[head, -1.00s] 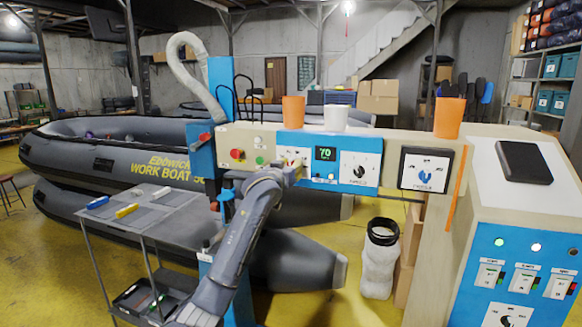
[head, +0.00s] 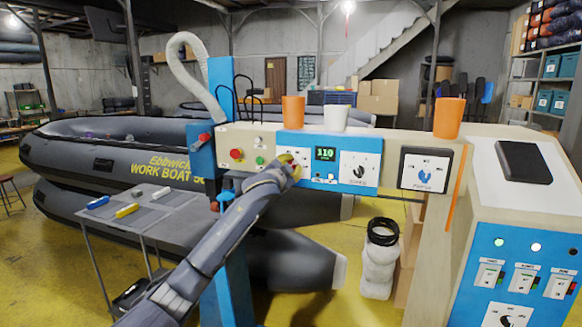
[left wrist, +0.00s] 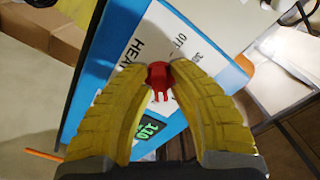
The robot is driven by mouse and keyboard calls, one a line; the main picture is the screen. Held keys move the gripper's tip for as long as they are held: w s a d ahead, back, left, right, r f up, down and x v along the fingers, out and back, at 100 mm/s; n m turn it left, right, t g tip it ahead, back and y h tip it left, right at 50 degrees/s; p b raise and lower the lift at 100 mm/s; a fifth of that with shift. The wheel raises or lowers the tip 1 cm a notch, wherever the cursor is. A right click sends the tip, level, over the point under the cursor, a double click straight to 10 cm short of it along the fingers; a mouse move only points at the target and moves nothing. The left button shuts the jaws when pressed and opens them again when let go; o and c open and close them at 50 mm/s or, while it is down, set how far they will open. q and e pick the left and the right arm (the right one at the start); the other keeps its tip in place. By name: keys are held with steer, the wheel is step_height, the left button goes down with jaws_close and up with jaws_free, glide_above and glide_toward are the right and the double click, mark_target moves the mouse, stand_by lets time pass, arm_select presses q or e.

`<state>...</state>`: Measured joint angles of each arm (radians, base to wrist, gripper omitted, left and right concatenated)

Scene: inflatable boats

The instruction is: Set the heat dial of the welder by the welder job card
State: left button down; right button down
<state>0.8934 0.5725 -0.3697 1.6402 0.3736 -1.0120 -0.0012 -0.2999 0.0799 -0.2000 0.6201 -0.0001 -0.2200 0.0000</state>
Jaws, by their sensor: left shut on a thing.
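The welder's panel (head: 318,176) is blue and white, with a green digital display (head: 325,153) that reads 110. My left gripper (head: 288,162) is at the white dial plate left of the display. In the left wrist view, the yellow fingers of my left gripper (left wrist: 172,74) are shut around the red heat dial (left wrist: 158,78), on a white plate lettered "HEA..." (left wrist: 142,50). The display also shows there (left wrist: 149,130), partly covered by a finger. I cannot make out a job card. My right gripper is out of view.
A second black dial (head: 359,171) is right of the display. A red button (head: 236,154) and green button (head: 260,160) are to the left. Orange cups (head: 293,111) and a white cup (head: 336,118) stand on top. A side table (head: 150,212) holds small coloured items.

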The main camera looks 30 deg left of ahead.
arm_select(q)
steer(key=shift+a+f+m, duration=0.1)
steer(key=shift+f+m, duration=0.3)
steer(key=shift+m, duration=0.6)
steer(key=c, duration=1.4)
jaws_free()
steer(key=shift+w+a+r, duration=0.1)
steer(key=shift+a, duration=0.05)
steer(key=shift+c, duration=0.2)
steer(key=shift+r, duration=0.1)
steer(key=shift+s+d, duration=0.2)
steer(key=shift+s, duration=0.2)
steer(key=s+d, duration=0.1)
steer(key=s, duration=1)
steer(key=shift+s, duration=0.15)
